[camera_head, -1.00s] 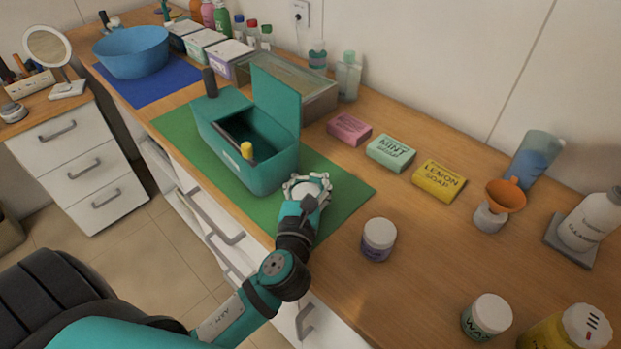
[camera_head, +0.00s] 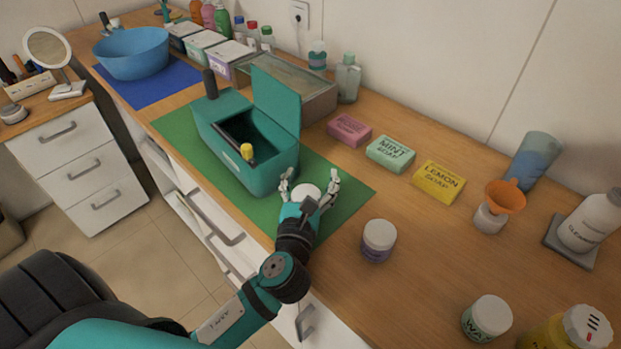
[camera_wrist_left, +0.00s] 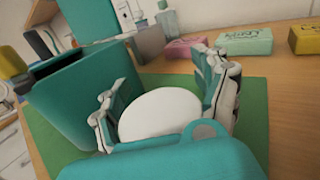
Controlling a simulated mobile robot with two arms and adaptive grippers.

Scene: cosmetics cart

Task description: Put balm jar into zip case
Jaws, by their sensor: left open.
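The teal zip case (camera_head: 270,178) stands on the green mat with its lid raised; it also shows at the left of the left wrist view (camera_wrist_left: 75,100). A yellow-tipped item (camera_head: 246,151) stands up at its front opening. My left gripper (camera_head: 310,188) is open at the mat's front right, just right of the case. A white round top (camera_head: 307,194), apparently the balm jar's lid, sits between its spread fingers; it also shows in the left wrist view (camera_wrist_left: 160,114). The jar's label and lower part are hidden. My right gripper is not in view.
A purple-labelled jar (camera_head: 378,240) stands right of my gripper, with a wax jar (camera_head: 486,318) nearer the front. Pink (camera_head: 349,129), mint (camera_head: 390,154) and yellow (camera_head: 438,181) soap boxes lie behind. The green mat (camera_head: 340,195) is bare right of the gripper.

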